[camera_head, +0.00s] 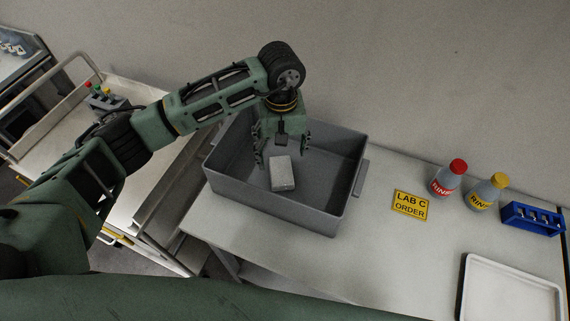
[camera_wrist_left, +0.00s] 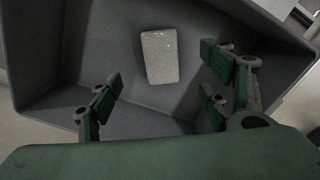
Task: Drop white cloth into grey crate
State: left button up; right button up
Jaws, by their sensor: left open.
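The grey crate (camera_head: 270,202) stands on the white table in the head view; its inner wall also shows in the left wrist view (camera_wrist_left: 35,60). The white cloth (camera_head: 282,173) looks like a small folded pale block and is inside the crate's outline, below my fingers. In the left wrist view the cloth (camera_wrist_left: 160,57) appears apart from the fingers, over the crate floor. My left gripper (camera_head: 283,158) points down into the crate and is open; its spread fingers also show in the left wrist view (camera_wrist_left: 160,95). My right gripper is not in view.
Right of the crate are a yellow sign (camera_head: 410,205), a red-capped bottle (camera_head: 446,180), a yellow-capped bottle (camera_head: 485,193), a blue rack (camera_head: 531,219) and a white tray (camera_head: 510,291). A cart (camera_head: 150,196) stands at the left.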

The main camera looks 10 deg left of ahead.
pick_arm(q)
notch_tip(320, 180, up, 12)
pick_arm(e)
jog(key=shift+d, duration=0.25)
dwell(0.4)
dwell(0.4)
